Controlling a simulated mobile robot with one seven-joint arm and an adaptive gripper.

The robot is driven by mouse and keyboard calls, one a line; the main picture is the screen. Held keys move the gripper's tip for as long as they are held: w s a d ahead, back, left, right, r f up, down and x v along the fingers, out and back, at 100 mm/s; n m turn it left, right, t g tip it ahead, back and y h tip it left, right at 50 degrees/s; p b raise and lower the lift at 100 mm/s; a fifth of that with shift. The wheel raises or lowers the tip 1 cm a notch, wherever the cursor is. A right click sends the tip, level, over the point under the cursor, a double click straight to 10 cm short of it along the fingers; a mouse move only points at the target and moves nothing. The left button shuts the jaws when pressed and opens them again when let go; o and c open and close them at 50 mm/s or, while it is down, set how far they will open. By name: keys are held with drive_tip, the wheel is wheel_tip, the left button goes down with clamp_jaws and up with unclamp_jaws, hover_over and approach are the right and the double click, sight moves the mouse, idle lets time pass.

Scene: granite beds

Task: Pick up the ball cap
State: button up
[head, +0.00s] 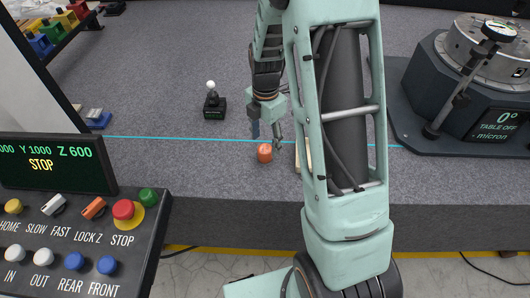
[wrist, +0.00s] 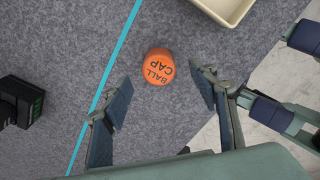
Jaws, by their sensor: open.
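The ball cap (head: 264,153) is a small orange cylinder standing on the grey granite bed, just on the near side of a cyan line. In the wrist view the ball cap (wrist: 160,67) shows its round top with the words BALL CAP in dark letters. My gripper (head: 267,141) is just above and behind it in the head view. In the wrist view my gripper (wrist: 159,97) has its two fingers spread wide with nothing between them. The cap lies a little beyond the fingertips, roughly centred between them.
A cream tray (wrist: 229,8) lies close to the cap, mostly hidden behind my arm in the head view. A black stand with a white ball (head: 212,103) stands behind. A control panel (head: 80,235) is at left, a rotary table (head: 455,85) at right. Bed around the cap's left is clear.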

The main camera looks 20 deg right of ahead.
sight(265, 148)
wheel_tip(265, 148, down, 5)
drive_tip(key=shift+f, duration=0.1)
drive_tip(key=shift+c, duration=0.5)
drive_tip(key=c, duration=0.8)
drive_tip(key=shift+w, duration=0.1)
